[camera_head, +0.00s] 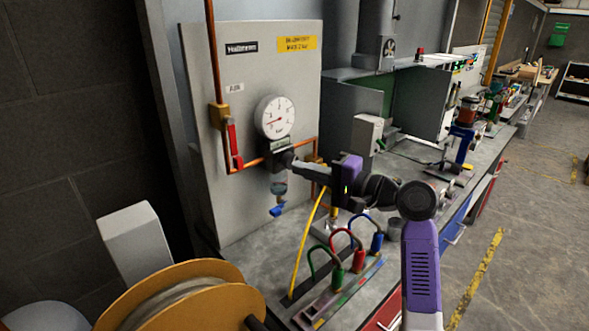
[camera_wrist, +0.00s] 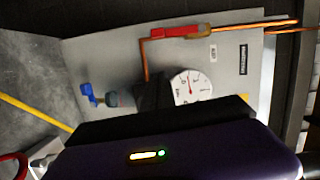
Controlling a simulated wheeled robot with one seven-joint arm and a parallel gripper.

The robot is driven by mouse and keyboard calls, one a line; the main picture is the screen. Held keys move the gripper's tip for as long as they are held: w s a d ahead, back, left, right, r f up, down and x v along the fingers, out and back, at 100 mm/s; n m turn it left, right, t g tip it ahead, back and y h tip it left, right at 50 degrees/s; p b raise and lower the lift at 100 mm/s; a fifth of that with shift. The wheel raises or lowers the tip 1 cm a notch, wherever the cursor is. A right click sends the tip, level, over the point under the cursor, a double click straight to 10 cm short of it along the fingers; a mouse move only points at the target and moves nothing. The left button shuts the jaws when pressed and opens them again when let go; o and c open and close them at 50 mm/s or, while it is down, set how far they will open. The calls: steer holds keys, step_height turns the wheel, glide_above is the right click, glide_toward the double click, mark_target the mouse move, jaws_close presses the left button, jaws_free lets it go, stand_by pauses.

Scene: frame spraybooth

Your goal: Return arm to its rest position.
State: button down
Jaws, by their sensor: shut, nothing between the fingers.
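My arm reaches from the lower right across the bench in the head view. My gripper (camera_head: 289,159) is shut and empty, its tip close to the dark regulator (camera_head: 277,151) below the round white gauge (camera_head: 274,117); whether it touches the regulator I cannot tell. In the wrist view the gauge (camera_wrist: 193,86) shows beyond my dark and purple gripper housing, which covers the lower middle and hides part of the panel.
The grey panel (camera_head: 205,85) carries copper pipe, a red-handled valve (camera_head: 234,143) and a blue knob (camera_head: 277,210). Coloured hoses (camera_head: 338,275) stand below my forearm. An orange reel (camera_head: 190,299) is at the lower left. Open floor (camera_head: 530,230) lies to the right.

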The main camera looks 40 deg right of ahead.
stand_by(0.6)
steer(key=s+d+r+t+h, duration=0.1)
steer(key=d+r+t+h, duration=0.1)
steer(key=d+h, duration=0.4)
steer(key=s+a+f+h, duration=0.1)
steer(key=s+f+h, duration=0.2)
steer(key=s+f, duration=0.15)
steer(key=s+a+f+n+g+y, duration=0.1)
steer(key=s+a+f+n, duration=0.3)
steer(key=s+a, duration=0.4)
steer(key=s+a+f+n+g+y, duration=0.1)
steer(key=s+a+f+n+g, duration=0.1)
steer(key=s+a+f+n, duration=0.3)
steer(key=s+a+f+n+g+y, duration=0.1)
steer(key=s+a+f+n, duration=0.3)
steer(key=s+a, duration=0.9)
steer(key=s+f+y, duration=0.1)
steer(key=s+f, duration=0.2)
steer(key=s, duration=0.6)
steer(key=shift+s+a+n, duration=0.2)
steer(key=shift+s+n, duration=0.05)
steer(key=shift+n, duration=0.15)
